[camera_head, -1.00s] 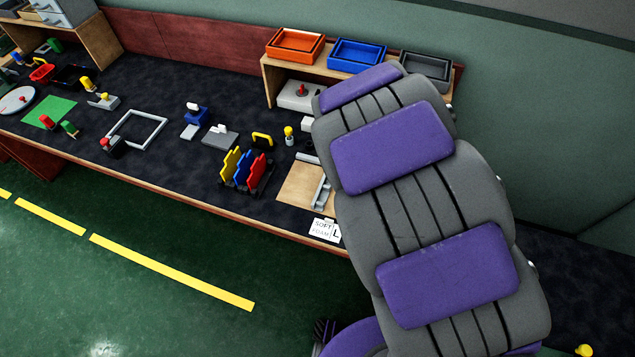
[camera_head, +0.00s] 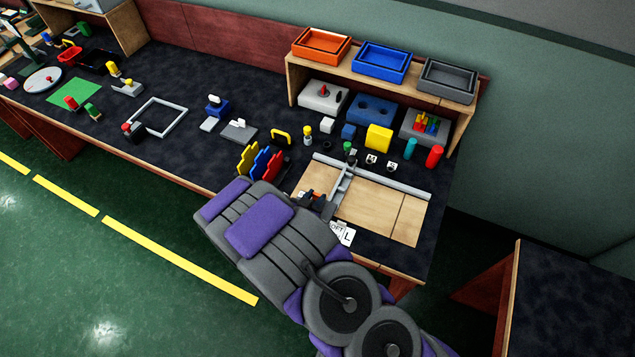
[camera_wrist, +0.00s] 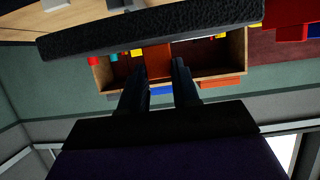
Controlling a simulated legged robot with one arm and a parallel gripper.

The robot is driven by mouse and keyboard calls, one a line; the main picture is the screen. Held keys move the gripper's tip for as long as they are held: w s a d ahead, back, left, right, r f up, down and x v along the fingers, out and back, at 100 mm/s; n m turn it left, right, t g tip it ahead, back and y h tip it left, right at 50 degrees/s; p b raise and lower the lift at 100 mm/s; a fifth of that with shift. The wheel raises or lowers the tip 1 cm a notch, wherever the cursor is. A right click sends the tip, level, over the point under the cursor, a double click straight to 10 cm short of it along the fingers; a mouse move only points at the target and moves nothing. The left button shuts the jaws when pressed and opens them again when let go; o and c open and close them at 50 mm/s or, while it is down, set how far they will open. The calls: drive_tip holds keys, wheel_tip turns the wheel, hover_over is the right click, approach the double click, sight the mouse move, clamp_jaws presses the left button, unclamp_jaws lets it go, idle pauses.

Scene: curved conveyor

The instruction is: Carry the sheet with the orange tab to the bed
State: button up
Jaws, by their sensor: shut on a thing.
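In the wrist view my gripper (camera_wrist: 160,68) is shut on an upright orange tab (camera_wrist: 157,58). A dark, rough-faced sheet (camera_wrist: 150,30) spans the top of that view beyond the fingertips, at the tab's end. In the head view my gripper (camera_head: 309,197) is small and dark at the left edge of the wooden bed (camera_head: 372,208), partly hidden by my arm. The bed has a grey rail along its back and a grey crossbar at its left. I cannot tell whether the sheet touches the bed.
A rack of yellow, blue and red sheets (camera_head: 262,163) stands left of the gripper. A white label card (camera_head: 343,234) is at the bench's front edge.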

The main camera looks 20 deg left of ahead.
sight(302, 192)
drive_tip(key=shift+s+a+f, duration=0.55)
drive_tip(key=shift+a+f, duration=0.25)
drive_tip(key=w, duration=0.3)
drive_tip(key=w+b, duration=0.1)
drive_tip(key=w, duration=0.3)
drive_tip(key=w+f+b, duration=0.1)
drive_tip(key=w, duration=0.2)
drive_tip(key=shift+w+a, duration=0.35)
drive_tip(key=shift+a, duration=0.05)
drive_tip(key=w, duration=0.1)
drive_tip(key=w+a, duration=0.1)
drive_tip(key=w, duration=0.1)
drive_tip(key=w+a, duration=0.1)
drive_tip(key=shift+w+a+f+b, duration=0.25)
drive_tip(key=shift+f+b, duration=0.05)
drive_tip(key=shift+b, duration=0.1)
drive_tip(key=shift+d+f+b, duration=0.3)
drive_tip(key=shift+f+b, duration=0.05)
drive_tip(key=shift+f, duration=0.5)
drive_tip(key=shift+d+f+b, duration=0.3)
drive_tip(key=shift+f, duration=0.5)
drive_tip(key=shift+a, duration=0.25)
drive_tip(key=o, duration=1)
drive_tip(key=shift+a, duration=0.15)
drive_tip(key=p+v, duration=0.1)
drive_tip(key=v, duration=0.5)
drive_tip(key=p+v, duration=0.1)
drive_tip(key=v, duration=0.5)
drive_tip(key=shift+d, duration=0.25)
